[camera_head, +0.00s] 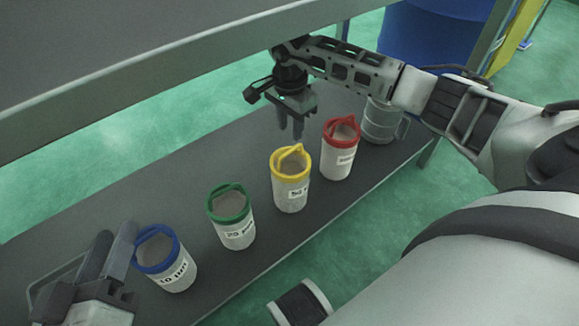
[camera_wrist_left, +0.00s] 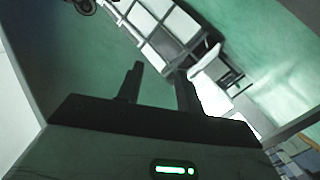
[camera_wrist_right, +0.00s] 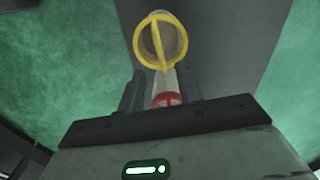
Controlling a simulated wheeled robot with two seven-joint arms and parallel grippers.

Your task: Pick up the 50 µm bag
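The 50 µm bag (camera_head: 291,190) is a pale cylinder with a yellow rim and handle. Its label is partly legible as "50". It stands upright on the dark bench between the green-rimmed and red-rimmed bags. In the right wrist view the yellow rim (camera_wrist_right: 160,40) shows ahead, beyond the fingertips. My right gripper (camera_head: 291,132) is open and empty, pointing down above and behind the yellow and red bags, apart from both. My left gripper (camera_head: 112,240) is open and empty at the lower left, close to the blue-rimmed bag; I cannot tell whether they touch.
The blue-rimmed "10 µm" bag (camera_head: 172,270), green-rimmed "25" bag (camera_head: 234,228) and red-rimmed bag (camera_head: 341,155) stand in the same row. A grey beam (camera_head: 150,75) crosses above. The bench (camera_head: 130,200) behind the row is clear.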

